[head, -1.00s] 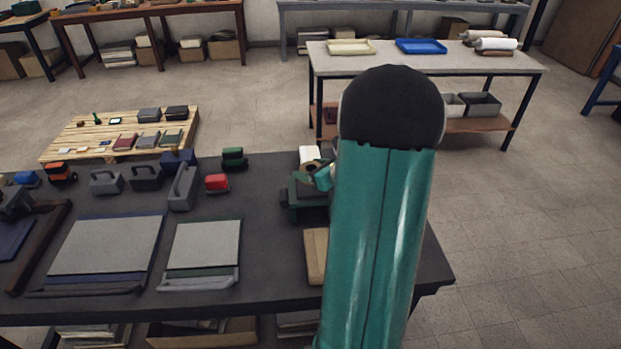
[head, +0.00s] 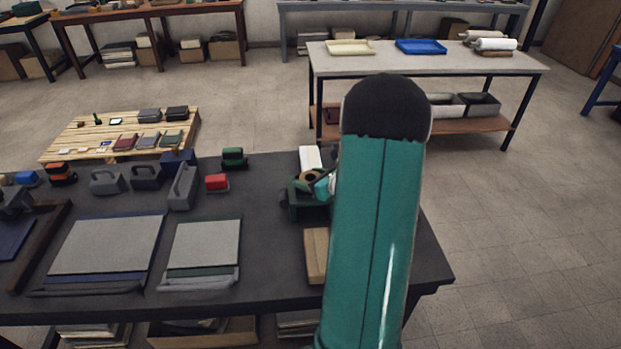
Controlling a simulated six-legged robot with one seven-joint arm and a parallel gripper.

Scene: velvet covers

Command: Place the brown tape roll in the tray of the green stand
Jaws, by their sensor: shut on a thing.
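The brown tape roll (head: 310,177) shows as a small tan ring with a dark hole, at or just above the green stand (head: 296,204) near the right end of the dark table. My gripper (head: 322,186) is at the roll's right side and is shut on it. My own teal arm covers most of the gripper and the stand's right part. I cannot tell whether the roll touches the stand's tray. A white block-like thing (head: 310,157) is right behind the roll.
The dark table (head: 270,270) also holds a tan block (head: 316,250) in front of the stand, a red stamp-like thing (head: 217,182), a dark green one (head: 233,157), grey-handled weights (head: 183,188) and flat boards (head: 205,245). Bare table lies between the boards and the stand.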

